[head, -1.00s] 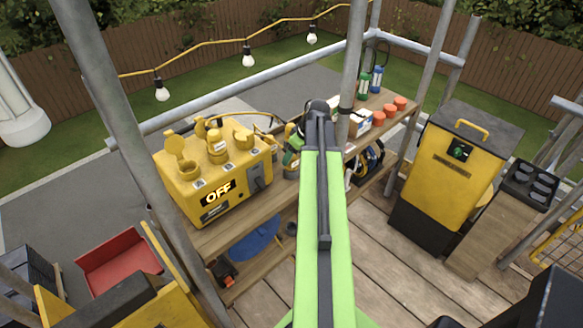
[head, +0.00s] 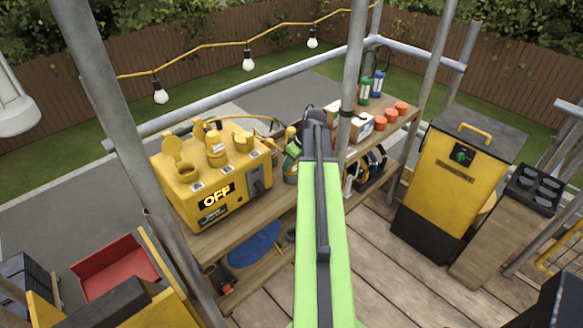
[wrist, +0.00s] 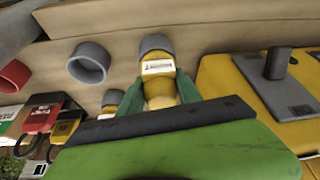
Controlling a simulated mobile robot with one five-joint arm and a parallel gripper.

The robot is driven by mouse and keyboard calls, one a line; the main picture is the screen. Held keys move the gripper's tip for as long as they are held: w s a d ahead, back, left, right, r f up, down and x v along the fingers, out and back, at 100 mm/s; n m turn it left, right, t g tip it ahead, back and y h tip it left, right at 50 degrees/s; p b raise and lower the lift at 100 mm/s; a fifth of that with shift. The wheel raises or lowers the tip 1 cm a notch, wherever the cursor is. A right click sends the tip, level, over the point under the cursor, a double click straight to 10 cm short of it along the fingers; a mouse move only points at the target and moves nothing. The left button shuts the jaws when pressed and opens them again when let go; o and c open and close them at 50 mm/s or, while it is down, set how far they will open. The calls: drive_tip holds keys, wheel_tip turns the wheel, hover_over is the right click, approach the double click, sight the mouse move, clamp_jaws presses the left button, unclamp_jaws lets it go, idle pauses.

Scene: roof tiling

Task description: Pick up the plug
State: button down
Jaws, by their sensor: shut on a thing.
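A yellow plug (wrist: 160,88) with a white label and a grey end is in the middle of the wrist view. The green fingers of my gripper (wrist: 161,78) stand on both sides of it and are shut on it. In the head view my arm hides most of the gripper; a bit of green and yellow shows just left of the arm's far end. I cannot tell whether the plug touches the bench under it.
A yellow power box (head: 205,190) reading OFF, with capped sockets on top, stands left on the wooden bench (head: 215,232). Orange cups (head: 380,122) and small bottles are farther right. Scaffold poles (head: 352,70) rise close to my arm. A yellow bin (head: 450,180) stands at right.

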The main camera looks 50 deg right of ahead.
drive_tip(key=shift+s, duration=0.1)
idle(0.3)
wheel_tip(320, 180, up, 5)
drive_tip(key=p, duration=0.5)
drive_tip(key=s+r+p, duration=0.5)
drive_tip(key=s+p, duration=0.1)
drive_tip(key=s, duration=0.5)
drive_tip(key=shift+s+d+r, duration=0.2)
drive_tip(key=shift+d+r, duration=0.05)
drive_tip(key=shift+r, duration=0.15)
drive_tip(key=shift+s, duration=0.1)
